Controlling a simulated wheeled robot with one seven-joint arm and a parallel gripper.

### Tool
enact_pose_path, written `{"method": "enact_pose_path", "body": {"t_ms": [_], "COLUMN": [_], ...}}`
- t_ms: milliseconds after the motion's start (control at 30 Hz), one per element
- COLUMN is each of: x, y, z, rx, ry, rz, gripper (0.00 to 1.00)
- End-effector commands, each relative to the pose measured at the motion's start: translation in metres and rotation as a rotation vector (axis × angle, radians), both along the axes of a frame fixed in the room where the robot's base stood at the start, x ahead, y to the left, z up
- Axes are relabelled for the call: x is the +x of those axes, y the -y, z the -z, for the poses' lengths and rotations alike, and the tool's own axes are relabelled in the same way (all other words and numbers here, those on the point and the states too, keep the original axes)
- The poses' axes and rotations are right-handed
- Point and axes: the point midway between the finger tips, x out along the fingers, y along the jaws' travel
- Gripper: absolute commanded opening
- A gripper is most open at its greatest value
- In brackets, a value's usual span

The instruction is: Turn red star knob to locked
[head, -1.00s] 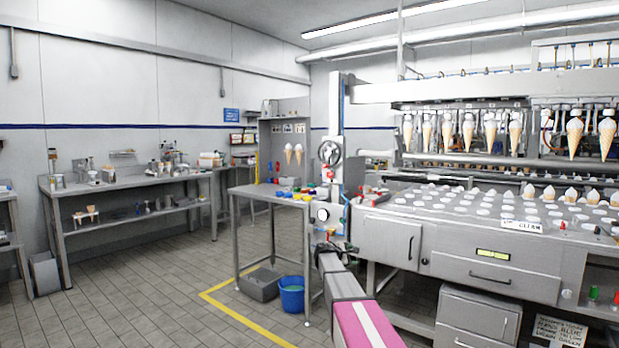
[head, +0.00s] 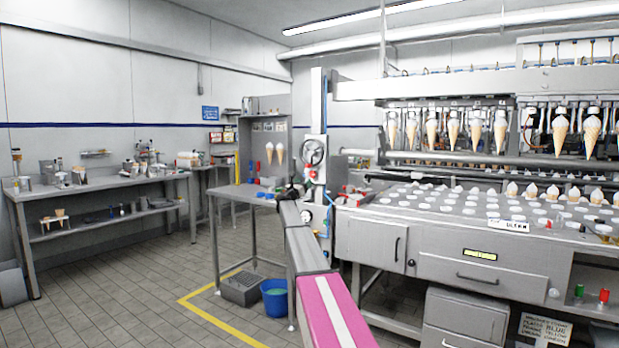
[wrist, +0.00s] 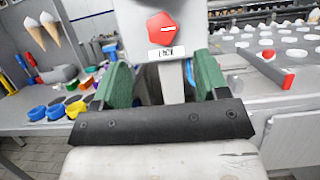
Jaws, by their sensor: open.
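The red star knob (wrist: 163,28) is on the grey column ahead, above a small white label whose lettering I cannot read surely. A pale mark crosses its face. In the head view the knob (head: 312,174) is a small red spot below the handwheel. My gripper (wrist: 161,78) is open and empty, its two green fingers spread left and right in the wrist view. The knob shows beyond and above the gap between them, apart from both. In the head view my gripper (head: 290,193) is dark and small, left of and lower than the knob.
A handwheel (head: 313,152) sits above the knob. A side table (head: 228,190) with coloured caps (wrist: 56,109) stands to the left. The cone machine (head: 440,225) fills the right, with a red-ended handle (wrist: 287,81) near my gripper. A blue bucket (head: 274,297) is on the floor.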

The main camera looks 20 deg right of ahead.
Motion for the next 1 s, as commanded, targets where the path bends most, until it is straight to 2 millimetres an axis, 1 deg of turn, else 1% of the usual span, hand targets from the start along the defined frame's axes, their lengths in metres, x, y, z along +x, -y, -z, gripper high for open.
{"method": "enact_pose_path", "body": {"t_ms": [33, 200, 400, 533, 800, 867, 900, 933, 967, 1000], "x": [0.008, 0.025, 0.043, 0.047, 0.046, 0.046, 0.046, 0.046, 0.046, 0.046], "y": [0.007, 0.030, 0.052, 0.059, 0.060, 0.060, 0.060, 0.060, 0.060, 0.060], "z": [-0.004, -0.015, -0.026, -0.030, -0.031, -0.030, -0.030, -0.030, -0.030, -0.030], "rx": [0.001, 0.002, 0.002, 0.002, 0.002, 0.002, 0.002, 0.002, 0.002, 0.002], "ry": [0.001, 0.001, 0.001, 0.001, 0.001, 0.001, 0.001, 0.001, 0.001, 0.001], "rz": [0.001, 0.001, -0.001, 0.000, -0.001, -0.001, 0.000, 0.000, 0.000, 0.000], "gripper": [0.67, 0.67, 0.67, 0.67, 0.67, 0.48, 0.35, 0.25, 0.21, 0.21]}}
